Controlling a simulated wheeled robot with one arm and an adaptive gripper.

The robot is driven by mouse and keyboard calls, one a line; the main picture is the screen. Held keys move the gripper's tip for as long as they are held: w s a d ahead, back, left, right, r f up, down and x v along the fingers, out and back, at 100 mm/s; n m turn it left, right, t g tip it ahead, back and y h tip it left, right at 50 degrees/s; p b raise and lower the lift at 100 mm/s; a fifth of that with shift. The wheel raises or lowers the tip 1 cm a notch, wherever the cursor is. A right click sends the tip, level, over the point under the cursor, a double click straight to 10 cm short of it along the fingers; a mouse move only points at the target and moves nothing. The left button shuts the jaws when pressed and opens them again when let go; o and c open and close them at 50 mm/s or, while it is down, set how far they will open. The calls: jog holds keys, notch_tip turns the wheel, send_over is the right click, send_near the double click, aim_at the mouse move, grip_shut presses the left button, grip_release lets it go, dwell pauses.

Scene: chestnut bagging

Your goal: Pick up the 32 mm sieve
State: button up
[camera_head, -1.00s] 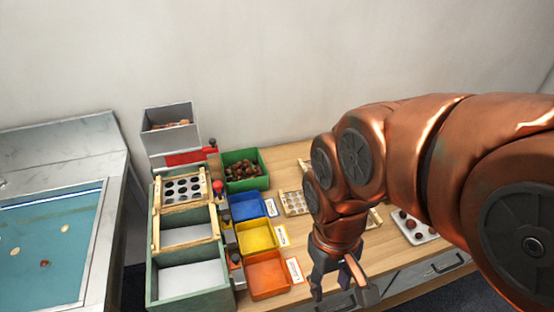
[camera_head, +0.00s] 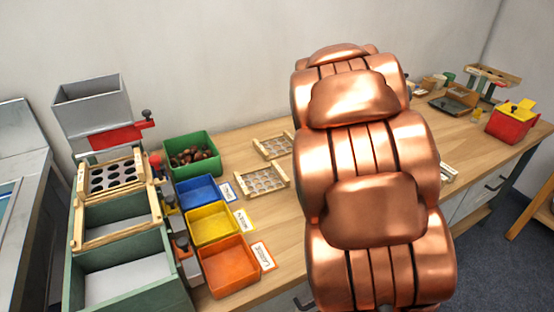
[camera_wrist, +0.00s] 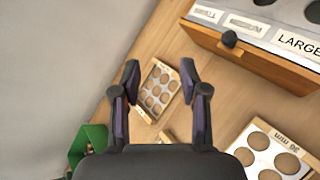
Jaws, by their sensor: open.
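Two light wooden-framed sieves with round holes lie on the table in the head view, one farther back (camera_head: 272,146) and one nearer (camera_head: 262,180). I cannot tell which is the 32 mm one. In the wrist view my gripper (camera_wrist: 159,68) is open and empty. A small sieve (camera_wrist: 158,90) shows on the table below, between its fingers in the picture and apart from them. A larger-looking sieve (camera_wrist: 268,150) at the lower right has a label ending in "mm", hard to read. My arm hides the gripper in the head view.
A wooden box (camera_wrist: 265,62) labelled "MEDIUM" and "LARGE" stands at the wrist view's top right. Green (camera_head: 190,140), blue (camera_head: 200,190), yellow (camera_head: 212,224) and orange (camera_head: 228,265) bins stand left of the sieves. Another sieve (camera_head: 112,175) sits on the green sorting stand.

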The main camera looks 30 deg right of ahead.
jog(key=w+d+f+n+t+y+b, duration=0.2)
jog(key=w+f+n+b, duration=0.1)
jog(key=f+n, duration=0.3)
jog(key=n+y+b, duration=0.3)
jog(key=n+y, duration=0.1)
jog(key=n, duration=0.3)
send_near(293, 137)
jog(key=shift+w+a+f+t, duration=0.3)
jog(key=shift+w+t, duration=0.1)
jog(key=shift+w, duration=0.25)
jog(key=shift+x, duration=1.7)
jog(key=shift+f+x, duration=0.15)
jog(key=shift+x, duration=0.9)
jog(key=shift+f+x, duration=0.2)
jog(key=shift+x, duration=0.85)
jog(key=shift+s+d, duration=0.15)
jog(key=shift+d, duration=0.05)
grip_shut()
